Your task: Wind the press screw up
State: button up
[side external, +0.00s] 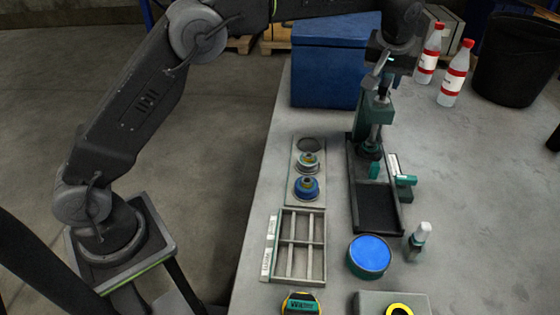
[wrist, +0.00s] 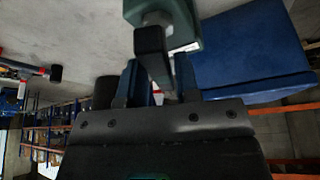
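The teal press (side external: 376,108) stands upright on the bench, with its dark screw in the column and its base plate running toward the front. My gripper (side external: 384,62) is at the top of the press, by the screw's upper end. In the wrist view, a dark bar of the press screw (wrist: 152,48) hangs from a teal block (wrist: 180,22) and reaches between my gripper's fingers (wrist: 155,80). The fingers stand apart on either side of it. Whether they touch the bar is hard to see, and the bar's lower end is partly hidden.
A blue bin (side external: 330,62) is close behind the press on the left. Two red-capped bottles (side external: 452,82) and a black bucket (side external: 515,62) stand at the back right. A parts tray (side external: 309,197), a divided tray (side external: 300,246) and a blue-topped tin (side external: 369,256) are in front. The bench's right is mostly clear.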

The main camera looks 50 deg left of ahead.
jog(key=shift+o, duration=1.2)
jog(key=shift+r, duration=2.7)
